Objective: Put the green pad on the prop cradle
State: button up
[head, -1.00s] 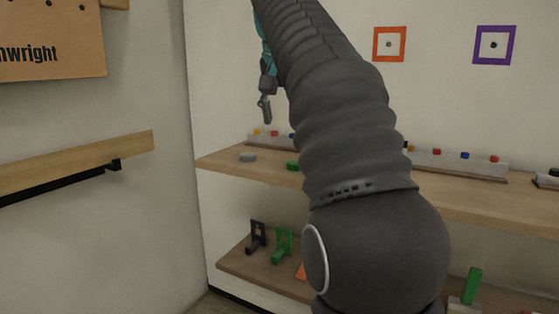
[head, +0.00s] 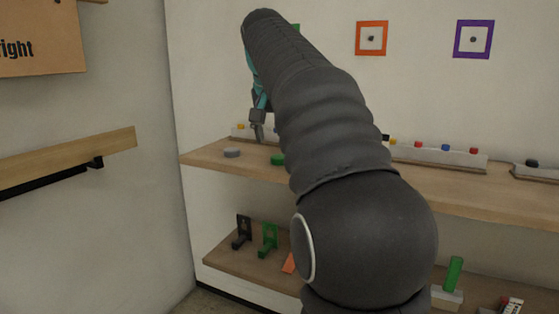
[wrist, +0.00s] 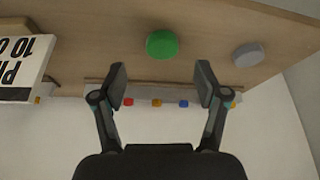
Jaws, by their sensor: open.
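The green pad (head: 278,159) is a round disc lying on the upper shelf, partly behind my arm in the head view. It shows whole in the wrist view (wrist: 162,44), beyond the gap between my fingertips. My gripper (wrist: 161,84) is open and empty, with its fingers spread and apart from the pad. In the head view my gripper (head: 257,130) hangs near the shelf's back-left part, above it. I cannot tell which thing is the prop cradle; a black bracket (head: 242,231) and a green bracket (head: 268,240) stand on the lower shelf.
A grey disc (head: 232,152) lies left of the green pad on the upper shelf (head: 460,196). A pale rail with coloured knobs (head: 437,155) runs along the wall behind. A box with black print (wrist: 22,68) shows in the wrist view. Wood remains bare around the discs.

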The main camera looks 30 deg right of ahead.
aim_at(279, 157)
jog(key=shift+x, duration=2.65)
jog(key=shift+w+a, duration=0.1)
jog(key=c, duration=0.9)
jog(key=shift+r, duration=0.1)
